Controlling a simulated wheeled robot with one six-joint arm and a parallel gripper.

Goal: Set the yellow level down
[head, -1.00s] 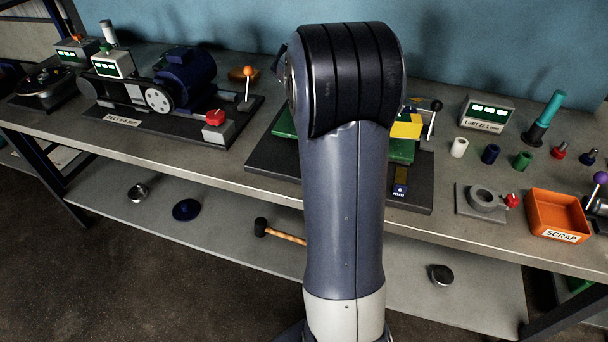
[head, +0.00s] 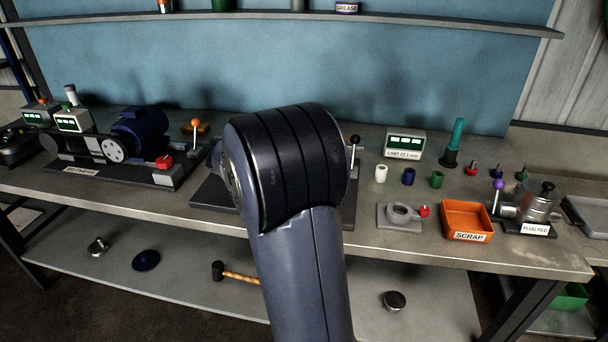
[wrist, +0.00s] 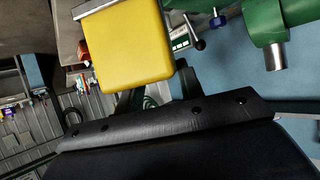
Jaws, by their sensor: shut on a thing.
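The yellow level (wrist: 125,45) shows large in the upper left of the wrist view, as a yellow block with a pale metal strip along its top edge. My gripper (wrist: 158,88) is shut on it; its dark fingers are only partly seen below the block. A green machine (wrist: 272,25) with a silver cylinder end is at the upper right of the wrist view, apart from the level. In the head view my arm hides the level, my gripper and most of the dark machine base (head: 213,193). I cannot tell whether the level touches anything below.
The grey bench (head: 365,228) carries a motor rig (head: 140,130) at left. At right are a limit readout box (head: 405,143), small coloured cylinders, a ring fixture (head: 400,213), an orange scrap bin (head: 467,220) and a plug unit (head: 535,205). A mallet (head: 235,273) lies on the lower shelf.

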